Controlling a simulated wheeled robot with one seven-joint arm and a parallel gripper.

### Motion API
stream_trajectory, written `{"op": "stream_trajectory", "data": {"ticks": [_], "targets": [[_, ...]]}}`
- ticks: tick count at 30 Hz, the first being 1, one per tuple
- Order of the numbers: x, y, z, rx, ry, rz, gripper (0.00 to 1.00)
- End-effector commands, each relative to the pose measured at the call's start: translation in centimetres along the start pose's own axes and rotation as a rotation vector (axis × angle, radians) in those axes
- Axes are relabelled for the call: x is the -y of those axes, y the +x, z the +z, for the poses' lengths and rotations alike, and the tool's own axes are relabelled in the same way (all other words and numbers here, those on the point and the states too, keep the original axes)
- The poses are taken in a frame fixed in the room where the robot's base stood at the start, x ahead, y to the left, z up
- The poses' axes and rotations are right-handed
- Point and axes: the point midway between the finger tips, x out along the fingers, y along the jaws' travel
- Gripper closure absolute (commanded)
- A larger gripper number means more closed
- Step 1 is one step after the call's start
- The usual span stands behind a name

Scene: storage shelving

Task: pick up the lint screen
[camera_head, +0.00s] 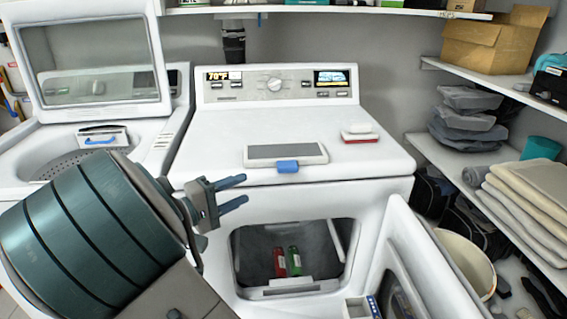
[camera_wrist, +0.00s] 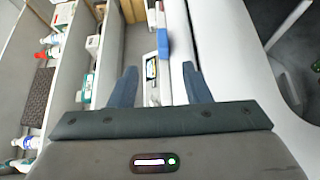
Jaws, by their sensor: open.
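The lint screen (camera_head: 287,153), a grey panel in a white frame with a blue handle (camera_head: 287,165), lies flat on the dryer's top at its front edge, the handle hanging over. My gripper (camera_head: 244,190) is open and empty, left of the handle and slightly below it in the head view, apart from it. In the wrist view a blue piece that looks like the handle (camera_wrist: 162,45) shows beyond my open fingers (camera_wrist: 159,70). How far it is from the fingertips is hard to tell there.
The dryer (camera_head: 370,150) has its door (camera_head: 440,262) open to the right; red and green items lie inside. A red and white object (camera_head: 361,133) sits right of the screen. The open washer (camera_head: 90,60) stands left, laden shelves (camera_head: 530,175) right.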

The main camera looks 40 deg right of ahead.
Motion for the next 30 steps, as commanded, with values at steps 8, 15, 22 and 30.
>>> {"op": "stream_trajectory", "data": {"ticks": [8, 15, 22, 30], "targets": [[0.1, 5.2, 0.1, 0.003, 0.000, 0.003, 0.56], [0.0, 8.0, 0.1, 0.000, -0.001, 0.002, 0.56], [0.5, 10.4, 0.5, 0.003, -0.001, 0.002, 0.56], [0.4, 13.3, 0.6, 0.000, -0.001, 0.002, 0.56]]}}
